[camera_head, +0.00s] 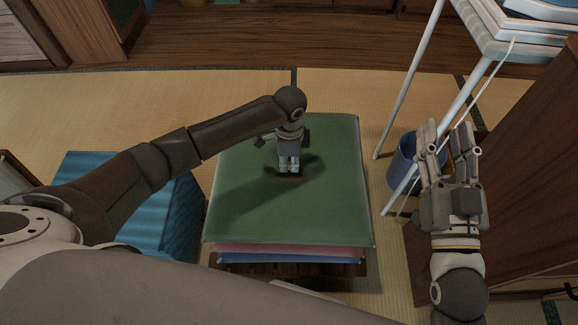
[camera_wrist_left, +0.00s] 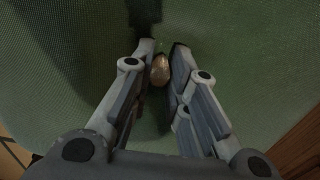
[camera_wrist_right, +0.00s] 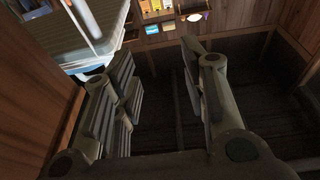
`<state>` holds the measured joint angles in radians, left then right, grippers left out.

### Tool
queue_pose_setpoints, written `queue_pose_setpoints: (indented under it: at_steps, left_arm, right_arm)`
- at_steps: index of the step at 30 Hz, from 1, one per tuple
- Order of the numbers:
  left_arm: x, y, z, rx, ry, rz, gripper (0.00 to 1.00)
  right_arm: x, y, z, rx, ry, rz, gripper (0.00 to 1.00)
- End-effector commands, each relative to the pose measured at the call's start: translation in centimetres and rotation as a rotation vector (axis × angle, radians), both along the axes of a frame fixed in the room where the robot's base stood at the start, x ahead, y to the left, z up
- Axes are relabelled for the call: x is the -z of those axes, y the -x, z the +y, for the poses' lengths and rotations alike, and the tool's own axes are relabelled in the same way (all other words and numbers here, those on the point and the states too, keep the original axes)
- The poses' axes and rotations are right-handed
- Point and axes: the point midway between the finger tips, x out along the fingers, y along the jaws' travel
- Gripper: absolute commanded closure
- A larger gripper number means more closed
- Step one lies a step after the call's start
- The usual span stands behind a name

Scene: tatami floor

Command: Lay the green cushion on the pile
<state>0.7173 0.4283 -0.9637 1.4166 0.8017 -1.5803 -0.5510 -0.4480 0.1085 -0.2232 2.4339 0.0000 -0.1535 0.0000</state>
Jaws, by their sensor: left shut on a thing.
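The green cushion (camera_head: 320,210) lies flat on top of a pile, with a pink cushion (camera_head: 290,249) and a blue cushion (camera_head: 290,258) showing at its front edge. My left gripper (camera_head: 289,172) points down at the middle of the green cushion and is shut there. In the left wrist view its fingertips (camera_wrist_left: 161,68) close around a small brown round piece (camera_wrist_left: 160,70) at the middle of the cushion. My right gripper (camera_head: 449,140) is held up to the right of the pile. Its fingers are apart and empty in the right wrist view (camera_wrist_right: 165,75).
A blue block-like thing (camera_head: 165,185) stands left of the pile, partly behind my left arm. A blue bin (camera_head: 405,165) and a white-legged stand (camera_head: 425,125) are at right, near a wooden panel (camera_head: 530,170). Tatami floor (camera_head: 150,95) is clear behind the pile.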

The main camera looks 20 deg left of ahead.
Motion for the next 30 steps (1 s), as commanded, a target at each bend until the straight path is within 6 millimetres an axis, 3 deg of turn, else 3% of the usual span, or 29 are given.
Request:
queue_pose_setpoints:
  at_steps: [6, 12, 30]
  left_arm:
    - [1.6, 0.0, 0.1, 0.000, 0.000, -0.001, 1.00]
    - [2.4, 0.0, 0.1, 0.000, -0.001, -0.002, 1.00]
    - [3.0, 0.0, 0.1, 0.000, -0.001, -0.001, 1.00]
  right_arm:
    - [-3.4, 1.3, 0.2, -0.012, -0.058, -0.207, 0.60]
    - [-5.7, 2.6, 0.2, -0.020, -0.095, -0.338, 0.60]
    - [-6.0, 2.7, 0.1, -0.021, -0.098, -0.350, 0.60]
